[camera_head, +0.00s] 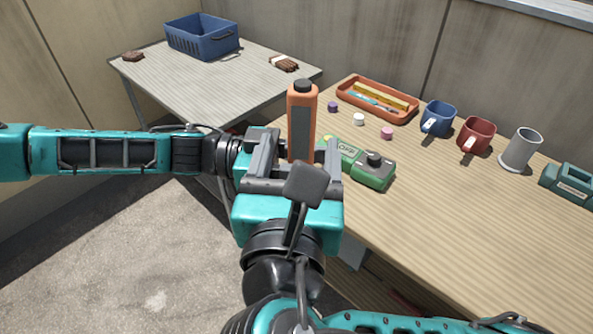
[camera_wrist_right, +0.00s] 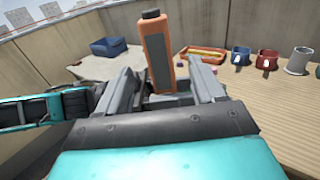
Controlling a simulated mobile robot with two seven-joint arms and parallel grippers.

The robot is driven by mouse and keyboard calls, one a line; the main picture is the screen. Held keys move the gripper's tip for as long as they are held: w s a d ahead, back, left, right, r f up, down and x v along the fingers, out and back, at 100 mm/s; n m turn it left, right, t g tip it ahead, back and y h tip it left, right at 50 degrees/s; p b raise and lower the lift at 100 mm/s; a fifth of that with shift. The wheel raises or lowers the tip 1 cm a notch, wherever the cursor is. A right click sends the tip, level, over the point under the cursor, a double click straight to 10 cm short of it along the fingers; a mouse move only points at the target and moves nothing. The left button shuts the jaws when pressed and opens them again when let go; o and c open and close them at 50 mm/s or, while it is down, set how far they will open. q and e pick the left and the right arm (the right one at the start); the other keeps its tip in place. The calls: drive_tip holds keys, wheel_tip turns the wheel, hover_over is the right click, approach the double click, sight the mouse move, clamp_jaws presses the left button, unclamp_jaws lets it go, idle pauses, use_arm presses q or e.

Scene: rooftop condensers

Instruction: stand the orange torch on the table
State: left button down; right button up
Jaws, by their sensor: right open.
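The orange torch (camera_head: 303,110) is upright, with a black cap on top and a dark grey panel on its side. It also shows in the wrist view (camera_wrist_right: 157,50). My right gripper (camera_head: 298,165) is open, with one finger on each side of the torch's lower part. The torch's bottom end is hidden by the right gripper. My left arm reaches in from the left, and its gripper (camera_head: 258,145) is mostly hidden behind the right one, close to the torch. The wooden table (camera_head: 450,215) lies behind and to the right of the grippers.
A green device (camera_head: 372,172) lies just right of the right gripper. An orange tray (camera_head: 350,88), small coloured caps, a blue mug (camera_head: 438,118), a red mug (camera_head: 477,135), a grey mug (camera_head: 521,150) and a teal case (camera_head: 568,184) stand farther back. A side table holds a blue basket (camera_head: 202,38). The table's front is clear.

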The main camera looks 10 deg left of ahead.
sight(304, 114)
drive_tip(key=w, duration=0.8)
drive_tip(key=shift+w+a, duration=0.25)
drive_tip(key=shift+a, duration=0.15)
drive_tip(key=shift+c, duration=0.4)
drive_tip(key=c, duration=1)
use_arm(q)
drive_tip(key=c, duration=0.6)
unclamp_jaws()
drive_tip(key=shift+c, duration=0.2)
use_arm(e)
clamp_jaws()
